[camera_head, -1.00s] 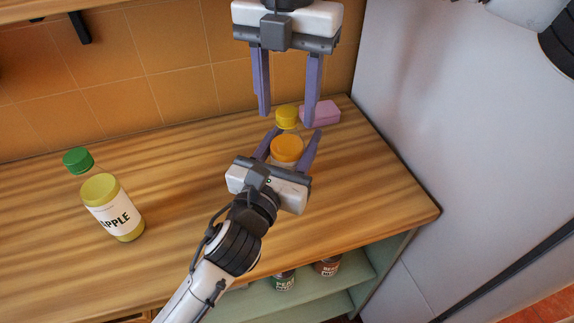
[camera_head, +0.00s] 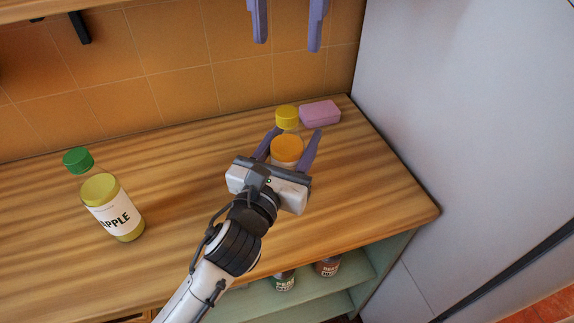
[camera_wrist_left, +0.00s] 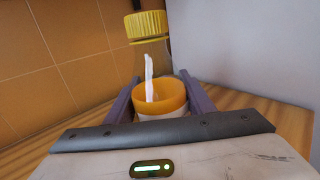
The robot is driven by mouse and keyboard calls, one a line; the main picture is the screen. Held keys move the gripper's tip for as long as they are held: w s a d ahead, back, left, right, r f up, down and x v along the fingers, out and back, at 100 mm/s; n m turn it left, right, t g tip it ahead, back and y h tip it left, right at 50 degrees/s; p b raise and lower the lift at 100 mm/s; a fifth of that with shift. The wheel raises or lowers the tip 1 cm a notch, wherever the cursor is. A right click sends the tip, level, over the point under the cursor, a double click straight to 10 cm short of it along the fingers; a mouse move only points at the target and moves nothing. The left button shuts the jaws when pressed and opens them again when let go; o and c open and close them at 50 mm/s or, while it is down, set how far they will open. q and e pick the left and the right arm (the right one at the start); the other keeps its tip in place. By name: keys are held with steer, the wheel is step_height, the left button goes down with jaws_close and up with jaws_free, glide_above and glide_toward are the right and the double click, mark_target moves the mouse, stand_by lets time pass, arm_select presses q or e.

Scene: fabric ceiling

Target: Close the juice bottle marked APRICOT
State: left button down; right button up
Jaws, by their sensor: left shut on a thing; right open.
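A clear bottle of orange juice (camera_head: 287,149) with a yellow cap (camera_head: 287,117) stands upright on the wooden counter. The cap also shows on top of the neck in the left wrist view (camera_wrist_left: 147,26); I cannot tell how tight it is. The bottle's label is mostly hidden by my gripper and cannot be read. My left gripper (camera_head: 290,133) is shut around the bottle's body, one finger on each side. My right gripper (camera_head: 286,46) is open and empty above and behind the bottle, at the top edge of the head view.
An APPLE bottle (camera_head: 112,205) with a green cap stands at the left. A pink block (camera_head: 320,113) lies just behind and right of the held bottle. Jars (camera_head: 284,281) stand on the shelf below. A grey wall (camera_head: 460,110) bounds the right side; the counter's middle is clear.

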mark_target(280, 164)
arm_select(q)
steer(key=c, duration=0.8)
jaws_free()
steer(key=shift+o, duration=0.2)
steer(key=v, duration=1)
steer(key=shift+s+b, duration=0.15)
steer(key=shift+b, duration=0.25)
